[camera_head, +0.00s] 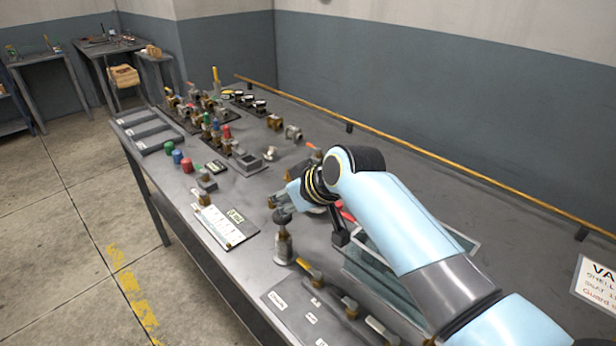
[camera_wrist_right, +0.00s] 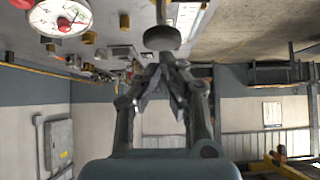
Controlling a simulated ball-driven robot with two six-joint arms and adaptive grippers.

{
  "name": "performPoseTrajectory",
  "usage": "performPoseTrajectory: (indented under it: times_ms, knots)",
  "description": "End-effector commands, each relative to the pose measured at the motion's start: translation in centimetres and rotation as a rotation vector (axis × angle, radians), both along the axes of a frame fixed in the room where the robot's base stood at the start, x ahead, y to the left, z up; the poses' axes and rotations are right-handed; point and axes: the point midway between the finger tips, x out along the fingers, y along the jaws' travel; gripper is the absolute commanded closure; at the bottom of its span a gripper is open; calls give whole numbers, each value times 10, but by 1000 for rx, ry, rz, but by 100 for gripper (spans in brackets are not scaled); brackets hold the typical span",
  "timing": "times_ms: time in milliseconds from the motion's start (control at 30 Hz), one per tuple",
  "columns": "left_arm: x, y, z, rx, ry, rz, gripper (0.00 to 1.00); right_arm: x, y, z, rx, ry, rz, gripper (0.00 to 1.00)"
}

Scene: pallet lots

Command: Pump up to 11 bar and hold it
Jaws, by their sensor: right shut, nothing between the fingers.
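A small upright grey metal cylinder (camera_head: 284,247) with a dark round knob (camera_head: 283,216) on top, which looks like the hand pump, stands near the bench's front edge. My right gripper (camera_wrist_right: 163,62) is shut and empty. In the right wrist view its fingertips are close to the dark round knob (camera_wrist_right: 162,38); I cannot tell whether they touch. In the head view my light-blue right arm hides part of that gripper. A round white dial with red marks (camera_wrist_right: 60,16), likely the pressure gauge, is cut off at the wrist view's upper left; its reading is not legible. My left gripper is not in view.
A white paper sheet (camera_head: 222,226) lies left of the cylinder. A clear-walled bin (camera_head: 378,272) is under my right arm. A labelled panel with small tools (camera_head: 310,312) is at the front. Several fittings and coloured caps crowd the bench's far end. A brass rail (camera_head: 440,158) runs along the back.

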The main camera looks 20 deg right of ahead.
Motion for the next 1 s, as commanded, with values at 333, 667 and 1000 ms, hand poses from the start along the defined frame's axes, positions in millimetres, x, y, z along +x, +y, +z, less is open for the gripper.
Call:
performPoseTrajectory:
  times_ms: [333, 667, 1000]
  knots:
    - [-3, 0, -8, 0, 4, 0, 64, -52, -18, 53, 0, -5, 0, 100]
    - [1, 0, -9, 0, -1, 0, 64, -67, -23, 70, 2, -4, -1, 100]
    - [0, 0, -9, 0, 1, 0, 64, -66, -23, 70, 2, -5, 0, 100]
